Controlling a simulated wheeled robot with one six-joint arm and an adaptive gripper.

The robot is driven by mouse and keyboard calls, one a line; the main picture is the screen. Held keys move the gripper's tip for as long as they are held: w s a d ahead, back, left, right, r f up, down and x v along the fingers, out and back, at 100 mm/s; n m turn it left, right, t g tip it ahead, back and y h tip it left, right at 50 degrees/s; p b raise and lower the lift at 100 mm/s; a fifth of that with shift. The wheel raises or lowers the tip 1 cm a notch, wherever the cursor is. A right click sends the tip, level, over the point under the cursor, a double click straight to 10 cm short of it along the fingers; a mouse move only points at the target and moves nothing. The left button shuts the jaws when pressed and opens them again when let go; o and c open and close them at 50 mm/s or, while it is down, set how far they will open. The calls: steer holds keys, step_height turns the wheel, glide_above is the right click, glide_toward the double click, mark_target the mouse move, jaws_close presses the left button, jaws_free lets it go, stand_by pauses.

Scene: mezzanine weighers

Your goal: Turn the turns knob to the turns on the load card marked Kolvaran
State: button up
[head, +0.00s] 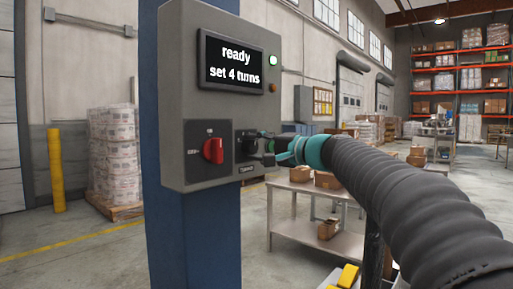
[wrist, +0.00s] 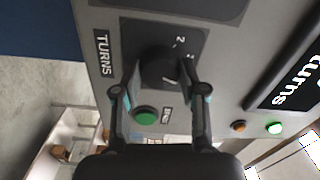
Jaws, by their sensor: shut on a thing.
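The grey control box (head: 180,60) is mounted on a blue column. Its screen (head: 231,64) reads "ready" and "set 4 turns". The black turns knob (wrist: 158,66) sits on a dark plate beside the label "TURNS" in the wrist view, with a 2 legible on its scale; the other marks are partly hidden or too small to read. My gripper (wrist: 164,90) is shut on the knob, one finger on each side; in the head view my gripper (head: 266,148) covers most of it. No load card marked Kolvaran is legible in either view.
A red rotary switch (head: 213,150) is just left of the knob. A green button (wrist: 146,116) lies close to my fingers. A green lamp (head: 273,60) is lit beside the screen. A metal table (head: 300,190) with cardboard boxes stands behind the box; a yellow post (head: 57,170) is at left.

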steer(key=o, duration=1.1)
steer(key=shift+o, duration=0.2)
steer(key=v, duration=1.2)
